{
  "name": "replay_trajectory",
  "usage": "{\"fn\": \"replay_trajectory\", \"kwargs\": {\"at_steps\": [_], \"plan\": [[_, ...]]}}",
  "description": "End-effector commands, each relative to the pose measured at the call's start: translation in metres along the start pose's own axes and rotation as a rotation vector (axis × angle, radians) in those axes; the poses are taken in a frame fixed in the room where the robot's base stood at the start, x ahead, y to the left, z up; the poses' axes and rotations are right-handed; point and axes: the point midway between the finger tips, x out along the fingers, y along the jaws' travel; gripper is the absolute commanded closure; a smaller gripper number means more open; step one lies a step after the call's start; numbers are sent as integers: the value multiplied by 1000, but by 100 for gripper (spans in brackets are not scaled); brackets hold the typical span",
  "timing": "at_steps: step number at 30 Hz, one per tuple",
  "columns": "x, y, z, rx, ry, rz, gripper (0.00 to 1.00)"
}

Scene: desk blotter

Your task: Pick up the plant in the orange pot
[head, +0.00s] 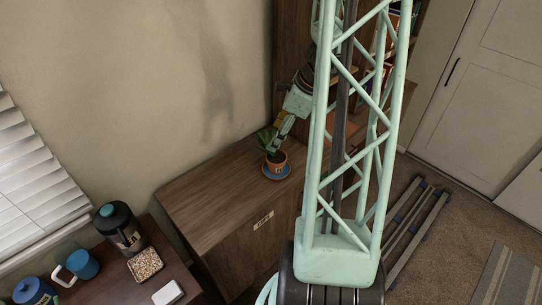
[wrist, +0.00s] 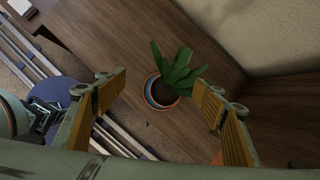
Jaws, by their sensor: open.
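The plant (head: 266,138) has green pointed leaves and grows in an orange pot (head: 277,162). In the wrist view the plant (wrist: 178,72) shows beyond and between the fingers, with dark soil in the orange pot (wrist: 149,83). My gripper (wrist: 168,92) is open, with one finger on each side of the plant in that view. In the head view my gripper (head: 275,147) is close by the leaves. I cannot tell whether it touches them.
At lower left, a desk holds a dark jar (head: 120,228), a tray of grains (head: 145,264) and blue mugs (head: 83,264). A shelf stands behind my arm.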

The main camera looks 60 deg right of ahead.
Motion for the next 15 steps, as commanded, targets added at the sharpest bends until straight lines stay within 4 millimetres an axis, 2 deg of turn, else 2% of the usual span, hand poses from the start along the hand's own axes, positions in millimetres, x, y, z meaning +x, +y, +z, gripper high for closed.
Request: {"fn": "replay_trajectory", "kwargs": {"at_steps": [3, 6, 10, 15], "plan": [[0, -12, -28, 105, 11, -14, 37], [0, -19, -46, 171, 18, -23, 37], [1, -24, -60, 225, 23, -31, 37], [2, -26, -66, 247, 25, -34, 37]]}}
